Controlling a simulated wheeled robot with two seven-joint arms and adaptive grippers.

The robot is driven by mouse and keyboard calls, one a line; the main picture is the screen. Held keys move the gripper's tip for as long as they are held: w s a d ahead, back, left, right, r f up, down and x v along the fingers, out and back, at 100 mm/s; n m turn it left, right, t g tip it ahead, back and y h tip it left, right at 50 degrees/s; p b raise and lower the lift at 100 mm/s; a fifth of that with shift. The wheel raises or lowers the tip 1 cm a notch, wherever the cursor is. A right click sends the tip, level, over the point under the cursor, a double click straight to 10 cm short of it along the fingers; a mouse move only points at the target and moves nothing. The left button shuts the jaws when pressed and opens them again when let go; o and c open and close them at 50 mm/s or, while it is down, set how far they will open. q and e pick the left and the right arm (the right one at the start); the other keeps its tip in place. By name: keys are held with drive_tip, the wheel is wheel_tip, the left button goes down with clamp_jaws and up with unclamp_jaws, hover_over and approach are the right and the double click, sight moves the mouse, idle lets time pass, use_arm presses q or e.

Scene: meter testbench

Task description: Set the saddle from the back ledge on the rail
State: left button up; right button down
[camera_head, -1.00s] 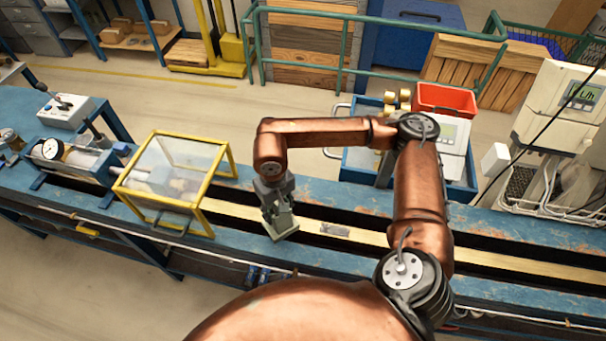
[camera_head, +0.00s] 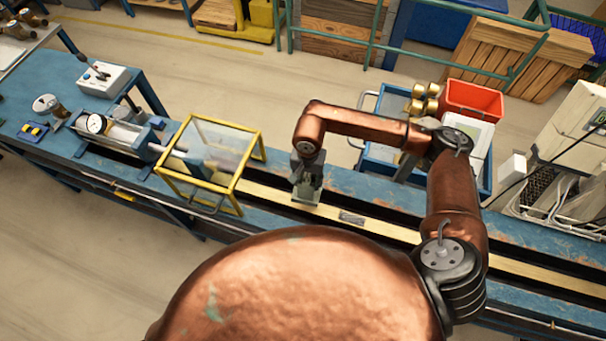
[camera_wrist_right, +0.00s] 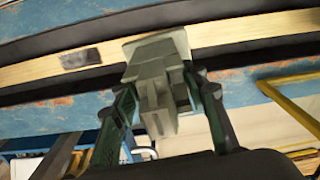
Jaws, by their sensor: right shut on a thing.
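The saddle (camera_head: 306,197) is a grey-green block with a flat plate at its lower end. My right gripper (camera_head: 307,180) is shut on it, and the fingers flank the block in the right wrist view (camera_wrist_right: 155,80). The saddle is over the pale yellow rail (camera_head: 400,231), between the yellow-framed guard and a small grey plate on the rail. It looks roughly upright. In the wrist view its plate overlaps the rail (camera_wrist_right: 230,32); I cannot tell whether it touches. My left gripper is not in view.
The yellow-framed clear guard (camera_head: 212,165) stands over the rail to the left. The small grey plate (camera_head: 352,217) lies on the rail to the right. A blue cart with a red bin (camera_head: 470,98) stands behind the bench. The rail further right is clear.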

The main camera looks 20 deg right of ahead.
sight(303, 191)
drive_tip(key=shift+s+a+r+m+p, duration=0.1)
drive_tip(key=shift+a+r+m+p, duration=0.15)
drive_tip(key=shift+a+m+p, duration=0.3)
drive_tip(key=shift+a+f, duration=0.15)
drive_tip(key=shift+a, duration=0.05)
drive_tip(key=shift+f, duration=0.2)
wheel_tip(303, 191, down, 4)
drive_tip(key=shift+f+b, duration=0.1)
drive_tip(key=shift+b, duration=0.75)
drive_tip(key=shift+f, duration=0.6)
use_arm(q)
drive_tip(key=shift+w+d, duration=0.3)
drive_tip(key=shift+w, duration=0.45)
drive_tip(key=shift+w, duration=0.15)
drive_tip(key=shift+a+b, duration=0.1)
drive_tip(key=shift+b, duration=0.2)
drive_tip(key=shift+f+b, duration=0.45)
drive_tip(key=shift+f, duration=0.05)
use_arm(e)
drive_tip(key=shift+f, duration=0.2)
